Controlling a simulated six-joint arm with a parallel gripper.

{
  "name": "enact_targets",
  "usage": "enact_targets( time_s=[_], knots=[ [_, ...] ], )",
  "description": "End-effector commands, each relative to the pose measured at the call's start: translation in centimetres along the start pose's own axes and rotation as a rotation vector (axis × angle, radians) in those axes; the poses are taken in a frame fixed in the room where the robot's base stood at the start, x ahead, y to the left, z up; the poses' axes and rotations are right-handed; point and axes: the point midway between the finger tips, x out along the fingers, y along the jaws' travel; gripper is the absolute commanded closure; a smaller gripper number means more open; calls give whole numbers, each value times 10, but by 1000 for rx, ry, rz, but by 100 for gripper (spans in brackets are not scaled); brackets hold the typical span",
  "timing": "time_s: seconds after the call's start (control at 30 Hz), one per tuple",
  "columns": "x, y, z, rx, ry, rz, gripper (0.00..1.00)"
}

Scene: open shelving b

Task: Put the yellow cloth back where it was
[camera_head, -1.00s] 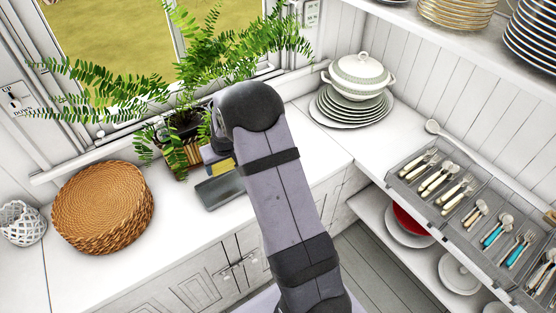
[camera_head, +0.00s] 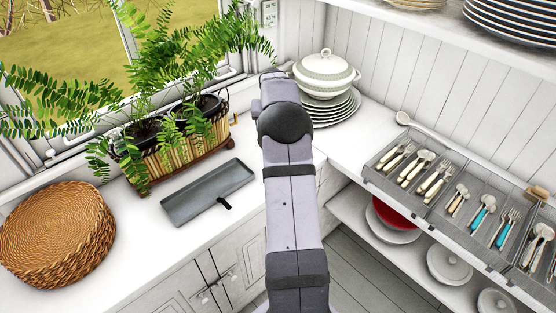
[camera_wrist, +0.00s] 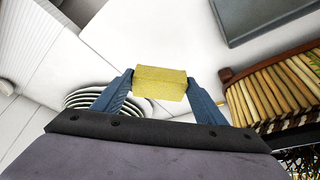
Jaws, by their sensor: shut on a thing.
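The yellow cloth (camera_wrist: 160,82) shows in the wrist view as a small block-shaped piece between my fingertips. My gripper (camera_wrist: 160,88) is shut on it, with one blue finger on each side. White countertop lies behind the cloth in that view, and the cloth looks held above it. In the head view my arm hides the gripper and the cloth. The arm reaches toward the back corner, just left of the white lidded tureen (camera_head: 325,73) and its stacked plates (camera_head: 335,108).
A woven basket stack (camera_head: 58,232) stands at left. A cutlery tray (camera_head: 440,205) lies at right. Bare counter (camera_head: 130,245) shows between baskets and grey tray.

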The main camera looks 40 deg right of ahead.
Motion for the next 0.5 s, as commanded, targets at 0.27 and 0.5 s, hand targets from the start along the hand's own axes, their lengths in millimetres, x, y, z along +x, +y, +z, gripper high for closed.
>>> enact_targets(
  time_s=[0.27, 0.5],
  knots=[
    [2, 12, -3, 25, 0, 12, 70],
    [30, 11, 10, 23, -4, 11, 70]
  ],
)
